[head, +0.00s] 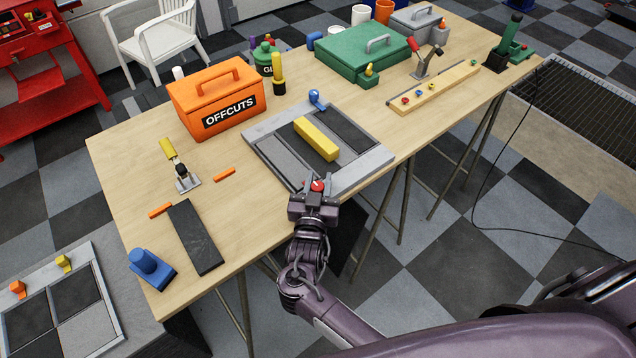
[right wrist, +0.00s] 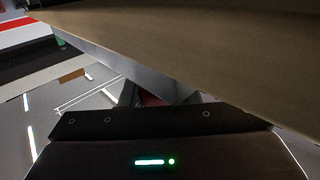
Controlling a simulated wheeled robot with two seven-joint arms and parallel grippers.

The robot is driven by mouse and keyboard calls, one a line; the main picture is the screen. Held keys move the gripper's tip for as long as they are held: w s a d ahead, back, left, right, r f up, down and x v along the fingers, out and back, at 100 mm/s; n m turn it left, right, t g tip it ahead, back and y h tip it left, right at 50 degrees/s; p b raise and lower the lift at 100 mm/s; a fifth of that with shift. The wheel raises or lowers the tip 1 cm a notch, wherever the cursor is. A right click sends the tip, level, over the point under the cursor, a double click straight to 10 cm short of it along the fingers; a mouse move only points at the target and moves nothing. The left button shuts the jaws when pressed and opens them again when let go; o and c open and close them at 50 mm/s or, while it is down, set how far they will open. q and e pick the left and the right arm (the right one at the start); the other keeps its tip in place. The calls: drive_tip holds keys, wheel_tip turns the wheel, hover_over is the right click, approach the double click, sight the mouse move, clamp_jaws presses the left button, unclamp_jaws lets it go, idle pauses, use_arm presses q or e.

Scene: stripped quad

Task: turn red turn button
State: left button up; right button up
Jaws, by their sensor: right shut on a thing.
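The red turn button (head: 317,186) sits at the near edge of a grey framed panel (head: 374,166) on the workbench. My right gripper (head: 316,189) reaches it from the near side, its fingers shut on the button, with one finger on each side. Only the button's red top shows between the fingers. The right wrist view is dark and mostly filled by the gripper body and a close surface; a dull red patch (right wrist: 150,99) shows there between the fingers. My left gripper is not in view.
A yellow block (head: 316,139) lies on the panel, and a blue clamp (head: 317,99) stands at its far edge. An orange OFFCUTS box (head: 216,98) stands to the left. A dark slab (head: 195,237) lies at the near left of the wooden table (head: 125,165).

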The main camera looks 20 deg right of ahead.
drive_tip(key=o, duration=1)
drive_tip(key=shift+c, duration=0.2)
drive_tip(key=shift+s+a+f, duration=0.1)
drive_tip(key=shift+s+a, duration=0.05)
drive_tip(key=shift+s, duration=0.15)
drive_tip(key=b+v, duration=0.2)
drive_tip(key=v, duration=0.5)
drive_tip(key=shift+s+a, duration=0.1)
drive_tip(key=shift+s, duration=0.05)
